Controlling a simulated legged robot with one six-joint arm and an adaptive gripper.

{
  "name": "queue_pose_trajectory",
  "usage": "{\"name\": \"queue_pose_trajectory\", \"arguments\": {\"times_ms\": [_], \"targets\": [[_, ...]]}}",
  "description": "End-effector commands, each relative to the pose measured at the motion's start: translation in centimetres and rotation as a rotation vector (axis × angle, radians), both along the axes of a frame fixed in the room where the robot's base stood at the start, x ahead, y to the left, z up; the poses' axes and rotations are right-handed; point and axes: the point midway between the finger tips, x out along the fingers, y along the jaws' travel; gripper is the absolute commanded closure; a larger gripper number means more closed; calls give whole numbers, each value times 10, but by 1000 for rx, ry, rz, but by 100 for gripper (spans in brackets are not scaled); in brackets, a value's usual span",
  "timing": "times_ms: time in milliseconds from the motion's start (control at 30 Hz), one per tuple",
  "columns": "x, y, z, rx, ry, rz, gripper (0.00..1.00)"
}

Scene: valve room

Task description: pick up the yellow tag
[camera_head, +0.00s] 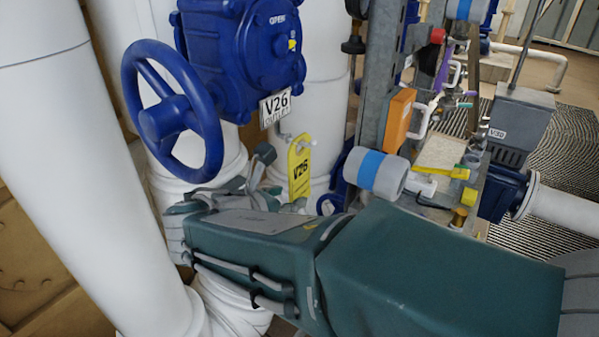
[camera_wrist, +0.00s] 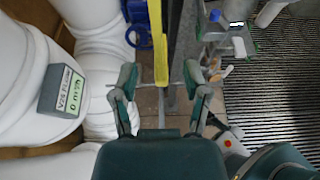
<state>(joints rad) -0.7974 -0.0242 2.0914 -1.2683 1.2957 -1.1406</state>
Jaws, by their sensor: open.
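The yellow tag (camera_head: 300,168) is a flat upright strip marked V26. It hangs below the blue valve body (camera_head: 243,45), near the V26 outlet plate (camera_head: 275,105). In the wrist view the yellow tag (camera_wrist: 159,40) shows as a narrow, nearly edge-on strip. It runs down between the two fingers of my gripper (camera_wrist: 160,84). The fingers are open, with a gap on each side of the tag. In the head view my gripper lies just left of the tag's lower part, and its own wrist hides some of it.
A blue handwheel (camera_head: 172,112) is at upper left, beside large white pipes (camera_head: 75,150). A metal frame with an orange box (camera_head: 397,119) and a grey-and-blue cylinder (camera_head: 375,174) stands close on the right. A grey display box (camera_wrist: 62,91) is left in the wrist view.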

Motion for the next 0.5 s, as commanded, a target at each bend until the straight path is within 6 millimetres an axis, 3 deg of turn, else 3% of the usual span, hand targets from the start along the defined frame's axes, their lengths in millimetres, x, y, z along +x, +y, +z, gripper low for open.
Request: {"name": "queue_pose_trajectory", "arguments": {"times_ms": [300, 500], "targets": [[29, -25, -21, 1, 1, -2, 40], [31, -28, -22, 3, 0, 0, 40]]}}
